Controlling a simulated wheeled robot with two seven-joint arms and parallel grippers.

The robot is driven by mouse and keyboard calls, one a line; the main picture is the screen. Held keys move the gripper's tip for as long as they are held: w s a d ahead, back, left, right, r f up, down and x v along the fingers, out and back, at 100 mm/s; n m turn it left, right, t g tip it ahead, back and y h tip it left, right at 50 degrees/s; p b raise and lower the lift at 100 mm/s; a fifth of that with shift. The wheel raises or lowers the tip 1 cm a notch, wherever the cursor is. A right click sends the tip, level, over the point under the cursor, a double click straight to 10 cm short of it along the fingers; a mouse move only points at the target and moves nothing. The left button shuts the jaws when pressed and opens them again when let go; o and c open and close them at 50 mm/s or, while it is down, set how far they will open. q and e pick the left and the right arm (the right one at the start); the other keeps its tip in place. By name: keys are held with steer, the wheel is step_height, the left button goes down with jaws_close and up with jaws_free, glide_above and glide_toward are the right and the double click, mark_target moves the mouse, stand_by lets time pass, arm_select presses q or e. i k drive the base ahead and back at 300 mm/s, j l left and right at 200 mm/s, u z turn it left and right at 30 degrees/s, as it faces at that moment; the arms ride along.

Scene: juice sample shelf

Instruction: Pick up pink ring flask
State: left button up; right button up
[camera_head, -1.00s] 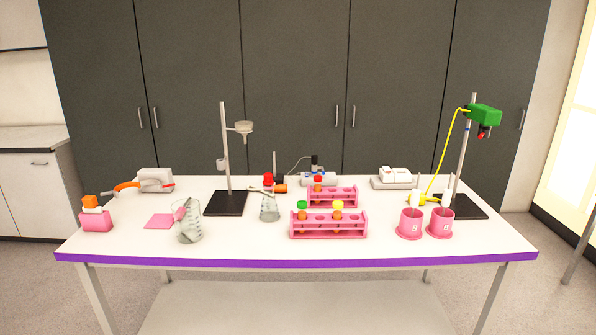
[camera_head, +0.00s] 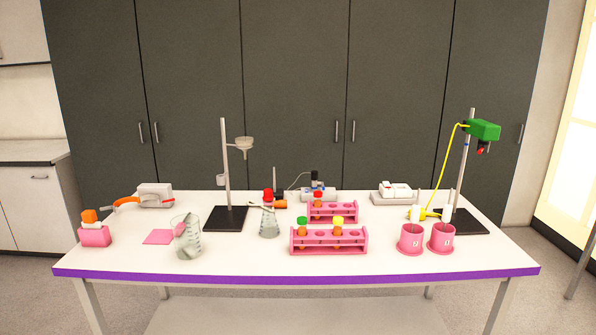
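A clear conical flask (camera_head: 269,222) stands upright near the middle of the white table, with red at its top; I cannot make out a pink ring on it. A larger clear glass vessel (camera_head: 188,240) stands to its left near the front, with something pink at its upper left side. A small pink bottle (camera_head: 95,236) with an orange cap stands at the far left. I cannot tell for sure which is the pink ring flask. Neither of my grippers is in view.
Two pink test tube racks (camera_head: 328,248) stand right of the conical flask. Two pink cups (camera_head: 411,240) are further right. A stand with a black base (camera_head: 226,219) is behind the glassware; another stand with a green head (camera_head: 483,131) is at right. The table's purple front edge (camera_head: 300,274) is clear.

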mark_target(269, 228)
steer(key=i+l, duration=0.15)
steer(key=i, duration=0.3)
steer(key=i+l, duration=0.15)
steer(key=i, duration=0.3)
steer(key=i+l, duration=0.15)
steer(key=i, duration=0.3)
steer(key=u, duration=0.05)
